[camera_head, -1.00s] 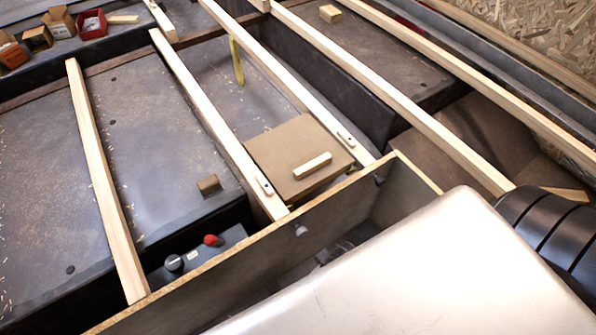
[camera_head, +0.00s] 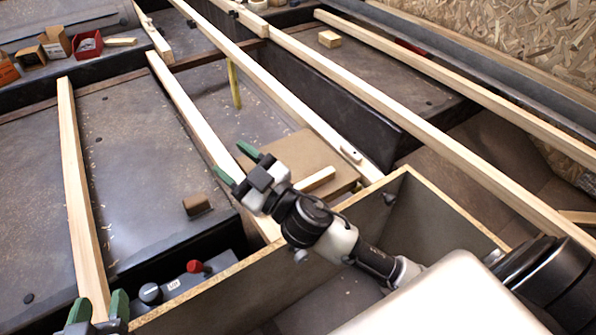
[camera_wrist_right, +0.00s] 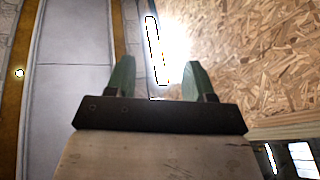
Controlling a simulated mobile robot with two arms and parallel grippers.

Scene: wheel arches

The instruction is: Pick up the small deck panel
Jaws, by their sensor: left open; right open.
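The small deck panel (camera_head: 300,152) is a brown square board lying between two pale wooden battens, with a pale wooden handle bar (camera_head: 316,180) on top. My right gripper (camera_head: 236,164) is open and empty in front of the panel's left part in the head view, hiding some of it and part of the left batten. I cannot tell its height above the panel. The right wrist view shows its green fingers (camera_wrist_right: 157,68) apart with nothing between them. My left gripper (camera_head: 100,306) is open and empty at the bottom left corner, its green fingertips apart.
Long battens (camera_head: 88,200) cross the dark floor. A plywood partition (camera_head: 220,280) stands in front of the panel, beside a control box with a red knob (camera_head: 195,267). A small brown block (camera_head: 197,204) lies left of the panel. Small boxes (camera_head: 54,42) stand far left.

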